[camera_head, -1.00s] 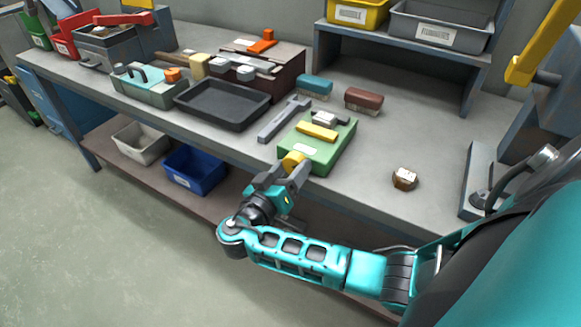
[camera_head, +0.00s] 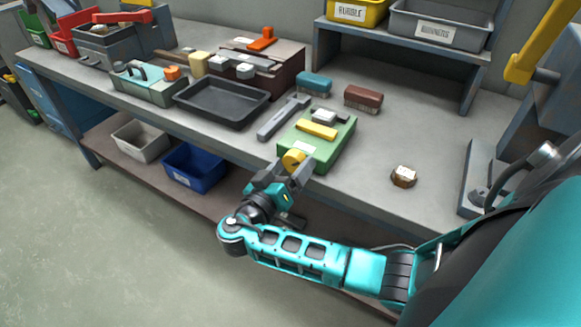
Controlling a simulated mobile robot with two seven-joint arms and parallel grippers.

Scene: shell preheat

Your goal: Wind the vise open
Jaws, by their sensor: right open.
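A green fixture (camera_head: 327,155), which looks like the vise, sits at the bench's front edge. My left gripper is not in view.
A grey bar-like tool (camera_head: 284,119) lies left of the fixture, beside a black tray (camera_head: 218,120). Teal (camera_head: 314,84) and brown (camera_head: 363,98) brushes lie behind. A small brown round object (camera_head: 403,177) sits right, with clear bench around it. A blue bin (camera_head: 193,171) stands on the lower shelf.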

